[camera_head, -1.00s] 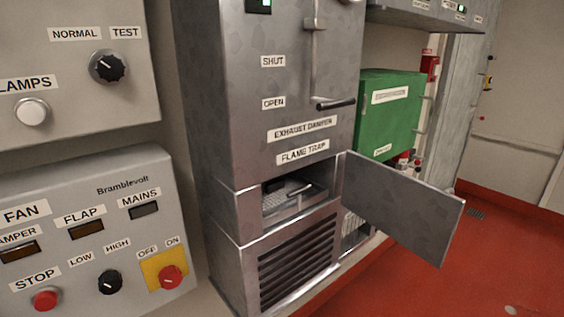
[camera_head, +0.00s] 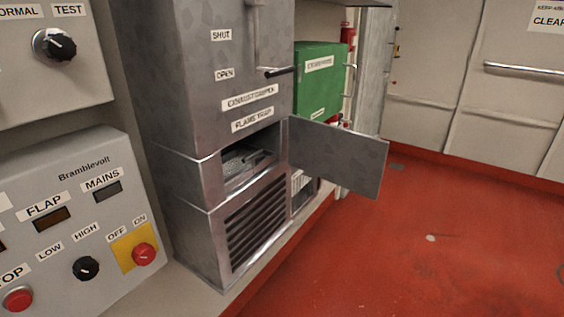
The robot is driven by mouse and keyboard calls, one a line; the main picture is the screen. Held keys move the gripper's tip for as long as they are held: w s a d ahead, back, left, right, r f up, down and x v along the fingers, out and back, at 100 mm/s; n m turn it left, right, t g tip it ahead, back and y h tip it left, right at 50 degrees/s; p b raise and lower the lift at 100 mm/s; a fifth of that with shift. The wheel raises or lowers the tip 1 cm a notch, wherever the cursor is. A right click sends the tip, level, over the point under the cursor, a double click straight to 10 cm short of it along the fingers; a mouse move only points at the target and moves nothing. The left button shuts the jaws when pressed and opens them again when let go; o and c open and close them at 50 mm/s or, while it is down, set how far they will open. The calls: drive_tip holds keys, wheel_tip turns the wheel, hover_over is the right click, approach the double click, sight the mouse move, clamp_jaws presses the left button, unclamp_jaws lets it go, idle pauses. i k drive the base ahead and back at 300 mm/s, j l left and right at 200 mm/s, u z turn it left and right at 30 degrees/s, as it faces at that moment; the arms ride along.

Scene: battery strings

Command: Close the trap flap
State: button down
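The trap flap (camera_head: 338,158) is a flat grey metal panel. It stands wide open, sticking out to the right from the right edge of the flame trap opening (camera_head: 247,163). The opening is in the lower part of a grey metal cabinet (camera_head: 205,85), under a label reading FLAME TRAP (camera_head: 252,119). Inside the opening lies a grey tray-like insert with a bar or handle on it; its details are small. My gripper is not in view.
A control panel (camera_head: 70,210) with knobs and buttons stands at the left. A dark damper handle (camera_head: 281,71) juts out above the flap. A green box (camera_head: 320,80) is behind the flap. The red floor (camera_head: 400,250) in front and right is clear.

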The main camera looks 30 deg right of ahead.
sight(354, 161)
drive_tip(key=l+u, duration=1)
drive_tip(key=u, duration=0.15)
drive_tip(key=k+l+u, duration=0.1)
drive_tip(key=l, duration=0.35)
drive_tip(key=k+l+u, duration=0.1)
drive_tip(key=l, duration=0.3)
drive_tip(key=k+l+u, duration=0.1)
drive_tip(key=l, duration=0.35)
drive_tip(key=k+l+u, duration=0.15)
drive_tip(key=l, duration=0.25)
drive_tip(key=k+l+u, duration=0.1)
drive_tip(key=l, duration=0.25)
drive_tip(key=k+l+u, duration=0.1)
drive_tip(key=k+l, duration=0.15)
drive_tip(key=l, duration=0.15)
drive_tip(key=k+l, duration=0.2)
drive_tip(key=l, duration=0.15)
drive_tip(key=k+l, duration=0.15)
drive_tip(key=l, duration=0.25)
drive_tip(key=k+l, duration=0.2)
drive_tip(key=l, duration=0.15)
drive_tip(key=k+l, duration=0.2)
drive_tip(key=l, duration=0.15)
